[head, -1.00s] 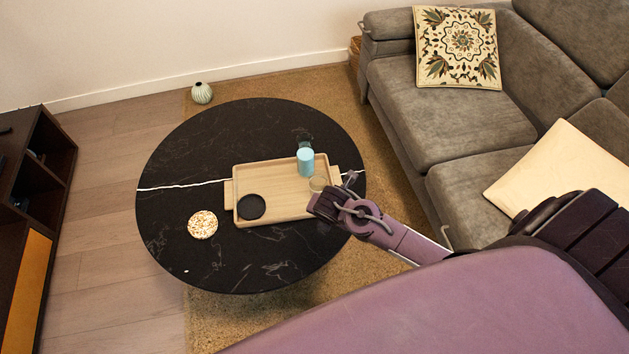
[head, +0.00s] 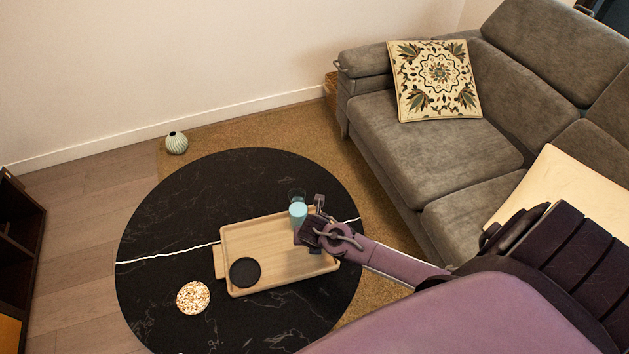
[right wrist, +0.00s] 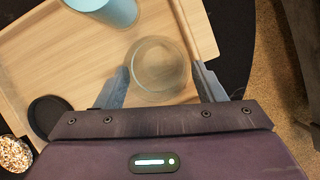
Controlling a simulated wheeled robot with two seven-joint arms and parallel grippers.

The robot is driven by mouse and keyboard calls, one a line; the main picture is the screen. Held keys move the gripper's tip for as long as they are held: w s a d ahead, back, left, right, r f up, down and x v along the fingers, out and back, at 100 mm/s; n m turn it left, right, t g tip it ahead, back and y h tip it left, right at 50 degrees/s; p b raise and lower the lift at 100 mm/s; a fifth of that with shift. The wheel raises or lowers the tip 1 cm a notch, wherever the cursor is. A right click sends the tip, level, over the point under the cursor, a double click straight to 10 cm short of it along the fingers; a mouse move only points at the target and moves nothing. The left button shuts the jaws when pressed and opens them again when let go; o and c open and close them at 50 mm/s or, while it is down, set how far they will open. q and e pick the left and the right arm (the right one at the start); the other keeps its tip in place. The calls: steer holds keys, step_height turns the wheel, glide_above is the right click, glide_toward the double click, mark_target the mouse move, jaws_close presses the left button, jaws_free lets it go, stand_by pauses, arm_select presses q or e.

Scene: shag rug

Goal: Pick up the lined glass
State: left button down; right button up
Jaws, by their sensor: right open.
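A clear round glass (right wrist: 160,65), seen from above in the right wrist view, stands on the wooden tray (right wrist: 60,75). It looks like the lined glass, though lines on it are hard to make out. My right gripper (right wrist: 160,72) is open, with one finger on each side of the glass. A gap shows beside the right finger; contact at the left finger is unclear. In the head view my right gripper (head: 309,220) is over the tray's right end and hides this glass. My left gripper is not in view.
A blue cup (head: 298,211) stands close by on the tray, with a dark see-through glass (head: 297,194) behind it. A black coaster (head: 244,271) lies on the tray. A speckled round coaster (head: 193,297) lies on the black table (head: 165,225). A grey sofa (head: 430,150) stands to the right.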

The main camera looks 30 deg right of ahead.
steer(key=x, duration=0.3)
steer(key=shift+w+d+f+b, duration=0.1)
steer(key=shift+w+f+b, duration=0.15)
steer(key=shift+w+b, duration=0.1)
steer(key=shift+d+f, duration=0.1)
steer(key=shift+f, duration=0.05)
steer(key=c, duration=0.8)
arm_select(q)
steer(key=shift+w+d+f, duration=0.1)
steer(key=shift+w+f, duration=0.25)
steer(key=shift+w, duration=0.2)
arm_select(e)
steer(key=shift+c, duration=0.3)
